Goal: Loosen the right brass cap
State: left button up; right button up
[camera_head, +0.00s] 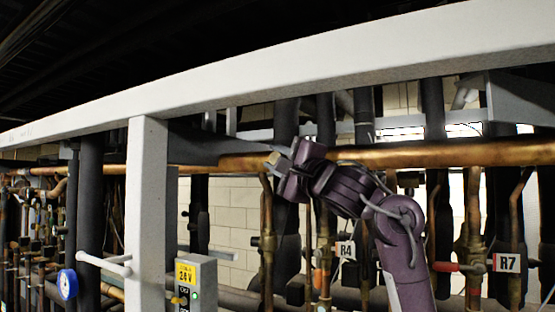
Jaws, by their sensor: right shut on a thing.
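My right arm rises from the lower right. Its purple wrist leads to my right gripper (275,160), whose fingers point left in front of the thick horizontal copper pipe (440,154). The gripper is shut on a small brass-coloured piece (273,158), which looks like the right brass cap. The fingers and wrist hide most of it, so I cannot tell how far it is turned. No second brass cap shows clearly. My left gripper is not in view.
A white beam (300,76) crosses above the arm, and a white post (146,215) stands left. A grey 24V box (205,285), a blue gauge (67,284) and a red-handled valve (446,267) sit lower. Dark insulated pipes crowd behind the arm, near labels R4 (345,251) and R7 (507,263).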

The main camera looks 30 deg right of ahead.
dwell(0.4)
jog(key=o, duration=1)
jog(key=shift+b+v, duration=2.35)
jog(key=shift+v, duration=1.55)
jog(key=shift+d, duration=0.1)
